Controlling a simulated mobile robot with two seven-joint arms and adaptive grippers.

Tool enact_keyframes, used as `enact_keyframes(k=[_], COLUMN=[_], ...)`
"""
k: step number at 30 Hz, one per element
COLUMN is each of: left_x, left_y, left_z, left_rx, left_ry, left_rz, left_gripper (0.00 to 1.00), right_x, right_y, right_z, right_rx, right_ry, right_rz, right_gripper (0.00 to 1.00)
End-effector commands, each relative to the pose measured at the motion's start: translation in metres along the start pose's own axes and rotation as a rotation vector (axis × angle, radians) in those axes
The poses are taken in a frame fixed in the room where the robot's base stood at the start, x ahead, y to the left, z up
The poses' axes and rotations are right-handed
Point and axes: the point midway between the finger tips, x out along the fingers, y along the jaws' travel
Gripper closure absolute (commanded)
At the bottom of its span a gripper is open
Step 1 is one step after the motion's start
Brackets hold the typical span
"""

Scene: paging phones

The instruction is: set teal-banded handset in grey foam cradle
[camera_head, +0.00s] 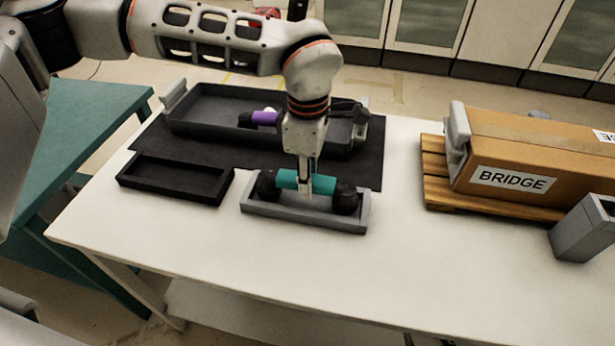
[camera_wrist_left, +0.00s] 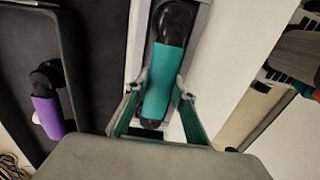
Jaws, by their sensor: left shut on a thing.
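The teal-banded handset (camera_head: 323,184), black at both ends, lies lengthwise along the grey foam cradle (camera_head: 306,218) near the table's front edge. I cannot tell whether it rests fully on the cradle floor. My left gripper (camera_head: 306,186) points down and is shut on the handset's teal band. In the left wrist view, the fingers (camera_wrist_left: 160,110) sit on either side of the handset (camera_wrist_left: 158,85), with the cradle (camera_wrist_left: 140,30) around and beneath it. The lower end of the handset is partly hidden by the gripper body. My right gripper is not in view.
A purple-banded handset (camera_head: 264,118) lies in the large dark tray (camera_head: 215,132) behind. An empty black cradle (camera_head: 172,188) is to the left. At right, a box marked BRIDGE (camera_head: 545,165) stands on a wooden pallet (camera_head: 436,180). The white table (camera_head: 330,275) is clear in front.

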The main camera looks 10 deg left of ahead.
Motion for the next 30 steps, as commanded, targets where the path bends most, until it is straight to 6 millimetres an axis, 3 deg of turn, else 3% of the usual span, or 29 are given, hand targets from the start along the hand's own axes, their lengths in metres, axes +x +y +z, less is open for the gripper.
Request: enact_keyframes(k=[30], left_x=[0.009], left_y=[0.000], left_z=[0.000], left_rx=[0.001], left_ry=[0.000], left_rz=[0.000], left_gripper=[1.00], right_x=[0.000], right_y=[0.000], right_z=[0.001], right_rx=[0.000], right_ry=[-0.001], right_rz=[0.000], right_gripper=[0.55])
